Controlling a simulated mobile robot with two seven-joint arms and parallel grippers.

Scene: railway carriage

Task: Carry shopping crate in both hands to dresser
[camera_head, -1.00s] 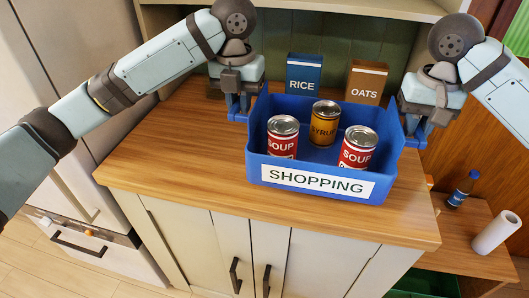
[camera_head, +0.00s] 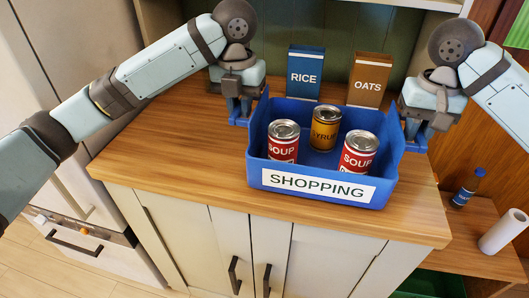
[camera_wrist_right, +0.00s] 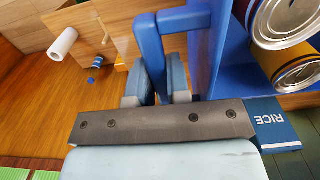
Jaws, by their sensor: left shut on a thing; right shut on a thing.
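The blue shopping crate (camera_head: 258,158), with a white SHOPPING label on its front, is over the wooden top of the dresser (camera_head: 190,140). I cannot tell whether its base touches the wood. It holds two red soup cans (camera_head: 283,142) (camera_head: 358,152) and a brown syrup can (camera_head: 325,128). My left gripper (camera_head: 240,112) is shut on the crate's left handle. My right gripper (camera_head: 415,130) is shut on its right handle (camera_wrist_right: 150,50), which shows between the fingers in the right wrist view. The fingertips are partly hidden in the head view.
A blue RICE box (camera_head: 304,75) and a brown OATS box (camera_head: 368,82) stand behind the crate. A lower shelf at right holds a blue bottle (camera_head: 467,188) and a white roll (camera_head: 503,232). Bare dresser top shows left of the crate.

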